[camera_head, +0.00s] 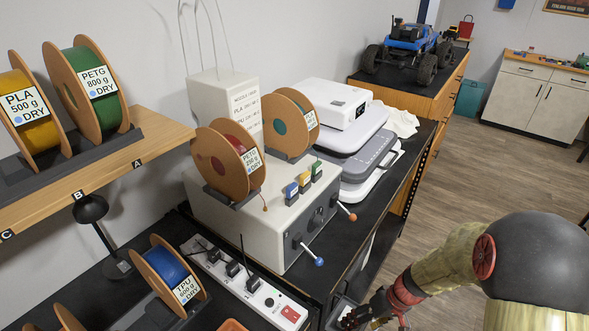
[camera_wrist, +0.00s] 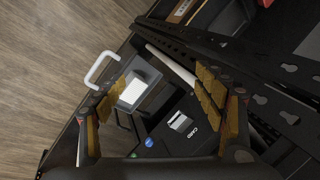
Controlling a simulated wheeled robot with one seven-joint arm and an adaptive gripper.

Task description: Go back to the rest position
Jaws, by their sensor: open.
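My gripper (camera_head: 372,314) shows at the bottom of the head view, low beside the front edge of the black bench. My arm comes in from the lower right, and part of the gripper is cut off by the frame edge. In the wrist view my gripper (camera_wrist: 158,88) has its two tan-padded fingers wide apart, with nothing held between them. Beyond the fingers are a grey bin with a white label (camera_wrist: 132,90) and a black box with a small label (camera_wrist: 182,128). I cannot tell their exact distance from the fingers.
The black bench (camera_head: 348,268) carries a white machine (camera_head: 262,232) with spools and levers. A power strip (camera_head: 247,293) lies in front. A shelf (camera_head: 160,128) with spools juts out at left. A blue crawler (camera_head: 408,45) stands at the back. Wooden floor (camera_head: 490,160) is open at right.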

